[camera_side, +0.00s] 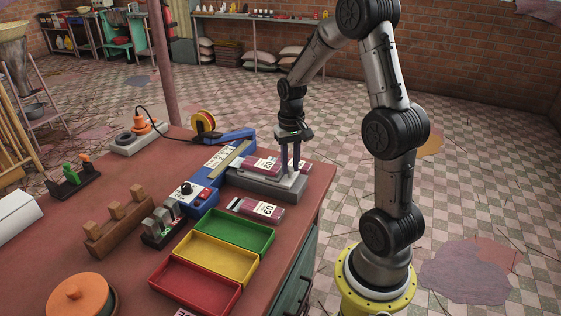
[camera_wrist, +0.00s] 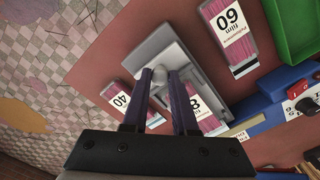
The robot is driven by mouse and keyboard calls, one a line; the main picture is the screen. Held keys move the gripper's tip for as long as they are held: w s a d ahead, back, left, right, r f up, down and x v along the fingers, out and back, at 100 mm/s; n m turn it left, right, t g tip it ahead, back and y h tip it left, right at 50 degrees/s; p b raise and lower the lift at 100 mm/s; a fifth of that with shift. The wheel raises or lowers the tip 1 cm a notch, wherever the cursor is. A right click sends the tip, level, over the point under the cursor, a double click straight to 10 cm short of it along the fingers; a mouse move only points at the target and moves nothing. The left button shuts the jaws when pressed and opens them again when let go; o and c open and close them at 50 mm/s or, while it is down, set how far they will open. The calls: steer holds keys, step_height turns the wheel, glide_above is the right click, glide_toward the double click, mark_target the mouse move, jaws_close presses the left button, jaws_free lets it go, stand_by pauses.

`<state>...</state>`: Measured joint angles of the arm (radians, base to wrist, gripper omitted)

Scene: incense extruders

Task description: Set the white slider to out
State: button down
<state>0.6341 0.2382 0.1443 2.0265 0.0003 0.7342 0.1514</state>
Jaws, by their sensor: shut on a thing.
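The white slider (camera_wrist: 160,80) shows as a pale, rounded piece on the grey unit (camera_wrist: 168,45) in the wrist view. The fingertips of my gripper (camera_wrist: 161,74) stand on either side of it and are shut on it. In the side view my gripper (camera_side: 290,170) points straight down at the right end of the grey unit (camera_side: 262,188). The slider is too small and hidden by the fingers there. I cannot read any mark for its position.
A pack marked 60 (camera_side: 262,208) lies in front of the grey unit. A pack marked 40 (camera_wrist: 122,98) and another, partly hidden pack (camera_wrist: 197,105) lie close to my fingers. Green (camera_side: 228,232), yellow (camera_side: 217,258) and red (camera_side: 195,287) trays stand nearer. A blue unit (camera_side: 195,193) adjoins on the left.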

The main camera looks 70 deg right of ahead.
steer(key=shift+s+r, duration=0.1)
steer(key=shift+s, duration=0.9)
steer(key=c, duration=1)
jaws_free()
steer(key=shift+s, duration=0.1)
step_height(320, 180, up, 14)
steer(key=shift+f, duration=0.1)
